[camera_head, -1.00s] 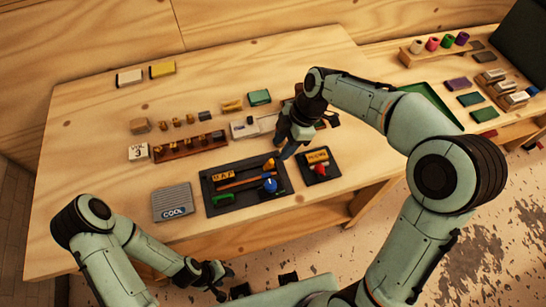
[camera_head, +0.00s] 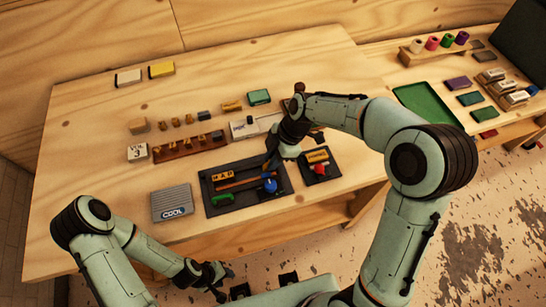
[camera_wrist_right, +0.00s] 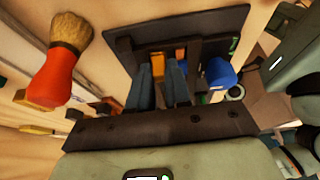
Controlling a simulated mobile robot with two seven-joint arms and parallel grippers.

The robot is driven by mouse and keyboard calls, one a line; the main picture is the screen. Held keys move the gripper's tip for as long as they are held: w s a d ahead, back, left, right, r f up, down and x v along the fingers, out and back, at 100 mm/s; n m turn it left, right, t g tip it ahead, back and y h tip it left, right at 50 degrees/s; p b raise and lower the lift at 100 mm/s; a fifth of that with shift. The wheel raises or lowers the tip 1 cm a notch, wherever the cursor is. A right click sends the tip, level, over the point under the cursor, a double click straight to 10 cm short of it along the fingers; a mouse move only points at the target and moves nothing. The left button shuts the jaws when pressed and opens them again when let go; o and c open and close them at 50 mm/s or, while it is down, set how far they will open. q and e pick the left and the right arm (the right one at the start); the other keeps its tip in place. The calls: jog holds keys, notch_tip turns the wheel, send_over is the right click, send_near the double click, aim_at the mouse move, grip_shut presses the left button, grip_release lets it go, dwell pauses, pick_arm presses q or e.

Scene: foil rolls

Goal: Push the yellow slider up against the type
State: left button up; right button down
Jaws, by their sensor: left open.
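A dark tray (camera_head: 215,207) holds gold type (camera_head: 223,175), an orange-brown bar (camera_head: 240,182), a green piece (camera_head: 223,198) and a blue knob (camera_head: 270,185). The yellow slider is hidden behind my right gripper (camera_head: 272,163) in the head view. In the wrist view, an orange-yellow block, perhaps the slider (camera_wrist_right: 157,64), shows between the fingertips of the right gripper (camera_wrist_right: 160,68); contact cannot be told. The right fingers point down at the tray's upper right part, with a gap between them. My left gripper (camera_head: 222,284) is open and empty, in front of the table.
A smaller dark tray (camera_head: 322,179) with gold type and a red piece lies at the right. A grey block marked COOL (camera_head: 172,203) lies at the left. A wooden rack (camera_head: 190,147) stands behind. The wrist view shows a red-handled brush (camera_wrist_right: 57,65). The table's left part is bare.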

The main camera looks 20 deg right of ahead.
jog(key=a, duration=0.8)
jog(key=shift+s+a+b, duration=0.15)
jog(key=shift+a+b, duration=0.2)
jog(key=shift+b, duration=0.05)
jog(key=c, duration=1.1)
grip_release()
jog(key=shift+o, duration=0.2)
jog(key=v, duration=1.3)
jog(key=shift+r+p, duration=0.15)
jog(key=shift+p, duration=0.25)
jog(key=shift+d, duration=0.1)
